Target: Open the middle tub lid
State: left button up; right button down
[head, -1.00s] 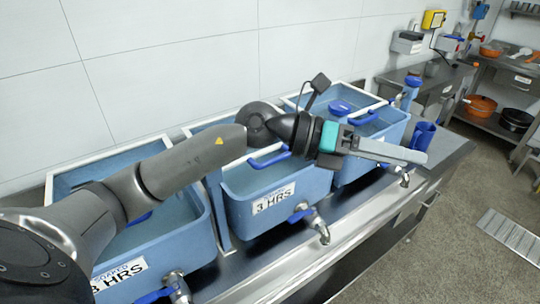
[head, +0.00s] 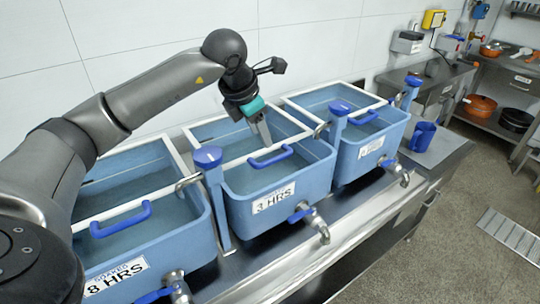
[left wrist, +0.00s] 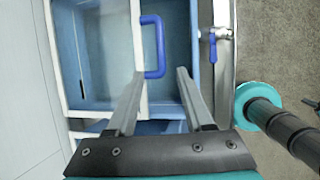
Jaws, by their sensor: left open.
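The middle tub (head: 304,178) is a blue basin with a white frame and a "3 HRS" label on its front. Its clear lid (head: 252,177) looks closed and carries a blue bar handle (head: 270,157). My left gripper (head: 264,133) hangs above this tub, behind the handle, with its fingers pointing down. In the left wrist view my gripper (left wrist: 161,74) is open and empty. A blue handle (left wrist: 158,45) shows ahead of the gap between its fingertips, apparently not touched. My right gripper's fingers are not visible.
Similar tubs stand at left (head: 170,238) and right (head: 372,145). Blue-topped posts (head: 211,185) rise between them, and metal taps (head: 322,230) stick out in front. A tiled wall (head: 150,60) is close behind. A blue jug (head: 422,136) stands on the counter at right.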

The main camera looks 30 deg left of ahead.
aim_at(271, 159)
pick_arm(q)
jog(key=x, duration=1)
jog(key=shift+w+f, duration=0.1)
jog(key=shift+f, duration=0.25)
grip_shut()
dwell(0.8)
